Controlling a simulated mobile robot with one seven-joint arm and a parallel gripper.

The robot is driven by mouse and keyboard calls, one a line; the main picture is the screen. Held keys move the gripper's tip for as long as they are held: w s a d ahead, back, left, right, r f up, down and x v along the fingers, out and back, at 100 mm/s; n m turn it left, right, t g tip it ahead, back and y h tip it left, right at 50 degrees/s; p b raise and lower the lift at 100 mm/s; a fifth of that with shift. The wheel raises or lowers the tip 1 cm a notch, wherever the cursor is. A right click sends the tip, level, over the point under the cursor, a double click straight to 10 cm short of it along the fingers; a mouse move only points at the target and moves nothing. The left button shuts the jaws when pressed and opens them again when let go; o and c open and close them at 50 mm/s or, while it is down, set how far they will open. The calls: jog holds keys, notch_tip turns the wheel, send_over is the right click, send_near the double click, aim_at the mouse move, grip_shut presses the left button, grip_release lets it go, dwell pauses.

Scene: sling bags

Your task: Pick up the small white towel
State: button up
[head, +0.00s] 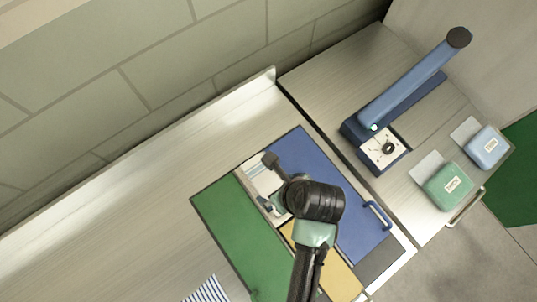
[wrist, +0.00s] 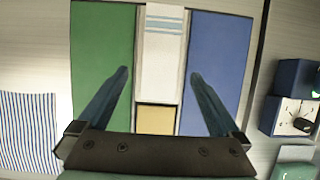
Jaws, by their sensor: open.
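The small white towel (wrist: 164,60), with pale blue stripes near its far end, lies in a narrow slot between a green panel (wrist: 103,40) and a blue panel (wrist: 222,60). In the head view the towel (head: 256,177) is partly hidden by my arm and gripper. My gripper (wrist: 159,76) is open, with one finger on each side of the towel's strip in the wrist view. Nothing is between the fingers except the view of the towel below. In the head view my gripper (head: 268,182) is over the towel; whether it touches cannot be told.
A yellow panel (wrist: 157,120) adjoins the towel's near end. A blue-and-white striped cloth (head: 207,291) lies to the left. A blue handle (head: 377,214) is at the blue panel's right. A tall blue device (head: 415,85), a green box (head: 447,187) and a light blue box (head: 488,147) stand right.

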aim_at(268, 184)
jog(key=shift+w+p+x, duration=0.1)
jog(key=shift+p+x, duration=0.25)
jog(key=shift+x, duration=2.2)
jog(key=shift+w+p+x, duration=0.15)
jog(key=shift+p+x, duration=0.15)
jog(key=shift+x, duration=2.2)
jog(key=shift+r, duration=0.15)
jog(key=c, duration=1.3)
